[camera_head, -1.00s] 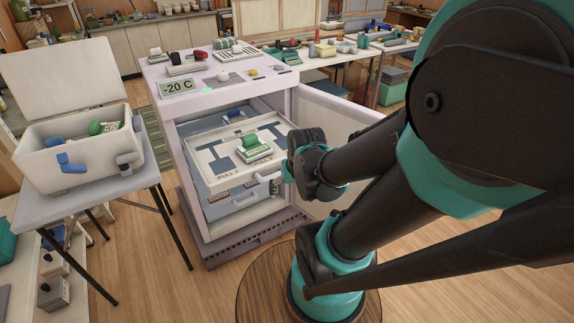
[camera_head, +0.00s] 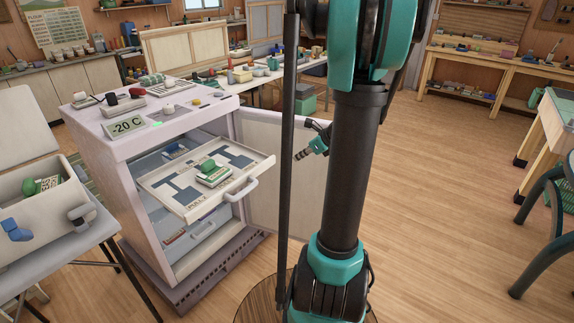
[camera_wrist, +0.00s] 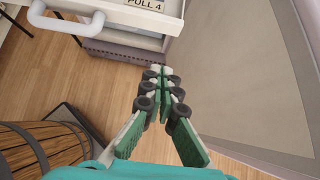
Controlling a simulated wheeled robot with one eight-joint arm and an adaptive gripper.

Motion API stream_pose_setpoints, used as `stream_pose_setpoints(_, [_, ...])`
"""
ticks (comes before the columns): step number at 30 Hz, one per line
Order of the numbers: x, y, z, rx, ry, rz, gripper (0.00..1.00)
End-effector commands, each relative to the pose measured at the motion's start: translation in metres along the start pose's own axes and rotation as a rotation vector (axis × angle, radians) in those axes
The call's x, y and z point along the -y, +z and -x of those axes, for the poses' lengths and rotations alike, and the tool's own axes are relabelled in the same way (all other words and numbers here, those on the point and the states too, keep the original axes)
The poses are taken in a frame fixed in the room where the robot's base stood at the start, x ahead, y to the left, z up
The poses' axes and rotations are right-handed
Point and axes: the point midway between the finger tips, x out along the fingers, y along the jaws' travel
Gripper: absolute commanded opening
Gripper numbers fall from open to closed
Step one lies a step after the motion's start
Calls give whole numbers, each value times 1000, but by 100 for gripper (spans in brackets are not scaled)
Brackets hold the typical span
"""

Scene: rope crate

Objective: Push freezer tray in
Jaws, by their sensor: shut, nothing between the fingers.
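The freezer tray (camera_head: 172,183) is white with blue-grey markings and stands well out of the open freezer (camera_head: 135,165). A green-and-white item (camera_head: 213,173) lies on it. The tray's white handle (camera_head: 242,190) is at its front edge; a white handle and a "PULL 4" label also show in the wrist view at top left (camera_wrist: 68,24). My gripper (camera_head: 299,156) is to the right of the tray, apart from it, in front of the open door. In the wrist view its fingers (camera_wrist: 164,75) are together and empty.
The open freezer door (camera_head: 272,170) stands to the right of the tray and fills the right of the wrist view. A lower drawer (camera_head: 205,230) sits inside the freezer. A white crate (camera_head: 45,215) on a small table is at left.

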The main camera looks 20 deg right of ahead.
Motion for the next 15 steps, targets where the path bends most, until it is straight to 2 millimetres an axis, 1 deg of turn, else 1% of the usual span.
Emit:
stream_pose_setpoints(5, [1,1,-14,2,1,-9,0])
stream_pose_setpoints(15, [1,0,-69,1,2,-5,0])
